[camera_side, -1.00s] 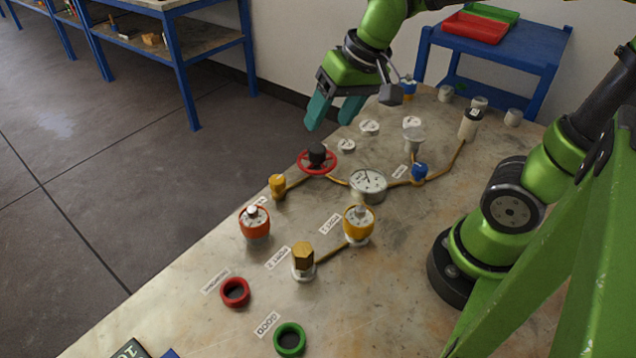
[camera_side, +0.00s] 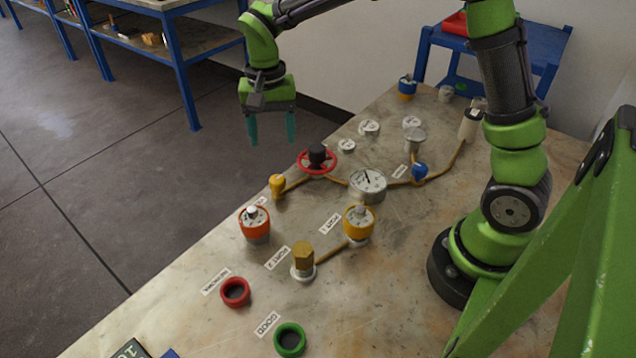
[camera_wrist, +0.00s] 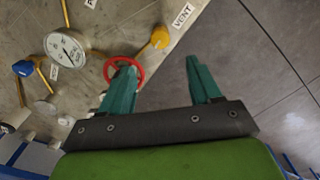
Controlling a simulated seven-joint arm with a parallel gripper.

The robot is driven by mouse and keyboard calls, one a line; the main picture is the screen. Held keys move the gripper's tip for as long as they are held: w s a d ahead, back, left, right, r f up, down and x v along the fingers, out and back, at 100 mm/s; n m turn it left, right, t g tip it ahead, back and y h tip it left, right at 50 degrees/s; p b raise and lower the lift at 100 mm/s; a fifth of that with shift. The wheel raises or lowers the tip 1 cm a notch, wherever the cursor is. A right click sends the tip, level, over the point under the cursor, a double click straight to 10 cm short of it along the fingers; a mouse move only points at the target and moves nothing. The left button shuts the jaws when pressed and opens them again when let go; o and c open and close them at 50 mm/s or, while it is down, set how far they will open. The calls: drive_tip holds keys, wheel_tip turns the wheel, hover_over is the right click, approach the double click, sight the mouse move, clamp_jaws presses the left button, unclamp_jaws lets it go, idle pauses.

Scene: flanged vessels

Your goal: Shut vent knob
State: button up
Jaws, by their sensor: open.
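The vent knob is a small yellow knob (camera_side: 277,185) at the left edge of the worktop, at the end of a brass pipe. In the wrist view the yellow knob (camera_wrist: 160,37) stands beside the VENT label (camera_wrist: 182,16), ahead of the fingers. My gripper (camera_side: 271,138) is open and empty, pointing down, above and behind the knob in the side view. In the wrist view my gripper (camera_wrist: 161,68) shows its two teal fingers well apart, touching nothing. The left finger partly covers the red handwheel (camera_wrist: 123,68).
The red handwheel (camera_side: 317,161) with its black hub stands close to the knob. A pressure gauge (camera_side: 368,184), an orange-red dial unit (camera_side: 254,223) and a yellow dial unit (camera_side: 358,223) stand nearby. The worktop ends just left of the knob, with floor beyond.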

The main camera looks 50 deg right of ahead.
sight(277, 179)
wheel_tip(277, 179, down, 11)
drive_tip(key=shift+f, duration=0.2)
drive_tip(key=shift+c, duration=0.4)
drive_tip(key=c, duration=1)
